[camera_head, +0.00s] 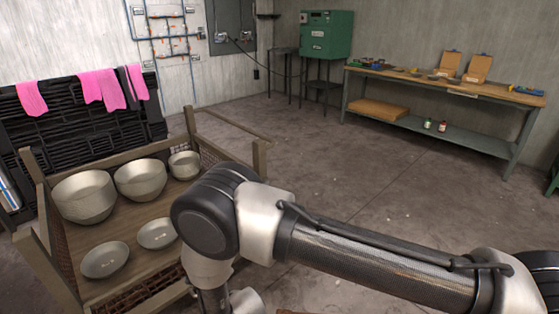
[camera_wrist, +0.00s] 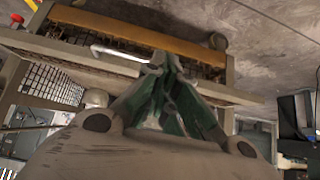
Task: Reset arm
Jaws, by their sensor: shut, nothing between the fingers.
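My gripper (camera_wrist: 165,65) shows in the wrist view with its green-grey fingers brought together at the tips and nothing between them. It points at a wooden rail (camera_wrist: 120,28) with wire mesh under it; I cannot tell the gap between them. In the head view my arm crosses the lower right, bent at the elbow, and the gripper itself does not show.
In the head view a wooden crate (camera_head: 261,160) stands at the left, close to my arm. It holds deep bowls (camera_head: 85,197) and shallow bowls (camera_head: 105,262). A workbench (camera_head: 440,85) and a green cabinet (camera_head: 326,35) stand at the back. The middle floor (camera_head: 330,150) is clear.

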